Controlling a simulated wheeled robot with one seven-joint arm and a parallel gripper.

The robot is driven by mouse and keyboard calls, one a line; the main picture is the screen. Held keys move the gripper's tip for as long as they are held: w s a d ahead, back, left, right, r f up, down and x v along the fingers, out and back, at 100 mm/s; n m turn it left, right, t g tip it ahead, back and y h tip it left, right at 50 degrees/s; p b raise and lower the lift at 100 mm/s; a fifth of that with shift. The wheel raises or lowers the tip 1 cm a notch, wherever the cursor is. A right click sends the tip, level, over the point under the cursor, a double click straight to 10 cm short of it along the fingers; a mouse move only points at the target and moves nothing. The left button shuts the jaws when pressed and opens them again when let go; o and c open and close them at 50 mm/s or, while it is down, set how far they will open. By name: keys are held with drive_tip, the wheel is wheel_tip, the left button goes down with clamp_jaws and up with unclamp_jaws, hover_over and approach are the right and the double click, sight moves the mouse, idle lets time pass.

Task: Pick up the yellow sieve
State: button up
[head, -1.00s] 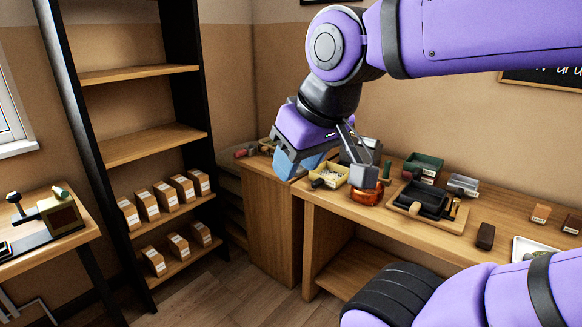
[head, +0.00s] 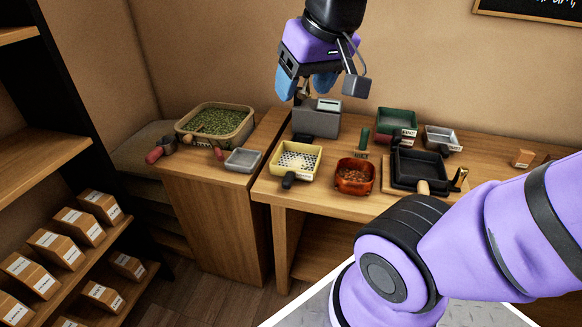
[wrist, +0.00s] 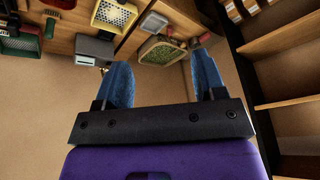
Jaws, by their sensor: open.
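The yellow sieve (head: 295,160) is a square yellow tray with a perforated bottom and a dark handle pointing to the front. It lies on the wooden table near its left end. In the wrist view the sieve (wrist: 115,14) is at the top edge, partly cut off. My gripper (head: 312,88) is raised behind and above the sieve, over the grey box, apart from everything. In the wrist view its two blue fingers (wrist: 163,75) are spread wide with nothing between them.
An orange bowl (head: 355,177) stands right of the sieve, and a grey box (head: 316,119) behind it. A dark tray (head: 419,170), green bin (head: 396,121) and clear bin (head: 442,138) are farther right. A bin of green bits (head: 216,123) and a grey tray (head: 243,160) are left.

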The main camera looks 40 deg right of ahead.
drive_tip(key=w+d+f+m+g, duration=0.1)
drive_tip(key=w+d+f+m, duration=0.15)
drive_tip(key=w, duration=0.35)
drive_tip(key=w+d+f+m+g, duration=0.1)
drive_tip(key=w+f, duration=0.3)
drive_tip(key=w, duration=0.2)
drive_tip(key=m+g, duration=0.2)
drive_tip(key=m, duration=0.3)
hover_over(289, 174)
drive_tip(key=a, duration=0.2)
wheel_tip(289, 174, down, 21)
drive_tip(key=shift+m+g, duration=0.3)
drive_tip(key=shift+m, duration=0.25)
drive_tip(key=f, duration=0.3)
drive_tip(key=d+f, duration=0.1)
drive_tip(key=f, duration=0.2)
drive_tip(key=d+f, duration=0.1)
drive_tip(key=f, duration=0.3)
drive_tip(key=shift+s, duration=0.15)
drive_tip(key=shift+f, duration=3.1)
drive_tip(key=shift+c, duration=0.2)
clamp_jaws()
